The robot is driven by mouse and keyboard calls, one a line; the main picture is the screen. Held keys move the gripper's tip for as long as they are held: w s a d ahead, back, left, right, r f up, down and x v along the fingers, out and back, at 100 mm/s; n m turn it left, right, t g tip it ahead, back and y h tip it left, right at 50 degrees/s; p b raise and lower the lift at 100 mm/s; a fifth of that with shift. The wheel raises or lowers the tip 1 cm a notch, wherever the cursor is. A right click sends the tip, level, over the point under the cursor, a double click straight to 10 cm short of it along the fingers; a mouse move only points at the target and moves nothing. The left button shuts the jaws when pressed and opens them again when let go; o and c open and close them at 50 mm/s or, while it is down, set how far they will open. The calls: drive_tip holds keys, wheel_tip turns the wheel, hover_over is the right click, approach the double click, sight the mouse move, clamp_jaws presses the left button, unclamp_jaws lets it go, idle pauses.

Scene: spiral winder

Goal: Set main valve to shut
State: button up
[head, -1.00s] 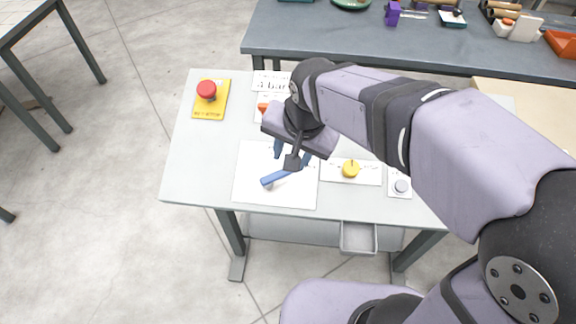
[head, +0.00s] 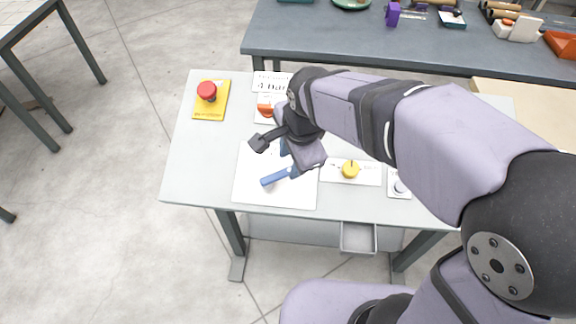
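A blue lever handle (head: 274,178) lies over a white panel (head: 250,193) on the table, pointing to the lower left. It looks like the main valve, though no label can be read. My gripper (head: 289,161) is above and beside the right end of the handle, with blue fingers partly hidden by its own body. The handle's pivot end is hidden behind the gripper. I cannot tell whether the fingers touch the handle or how wide they are apart.
A red button on a yellow plate (head: 217,109) stands at the table's back left. An orange-red control (head: 265,106) is behind my gripper. A yellow knob (head: 351,169) and a grey button (head: 399,187) sit to the right. The table's (head: 190,155) left side is clear.

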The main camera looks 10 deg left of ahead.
sight(287, 171)
drive_tip(key=shift+p+x, duration=0.3)
drive_tip(key=shift+x, duration=2.25)
clamp_jaws()
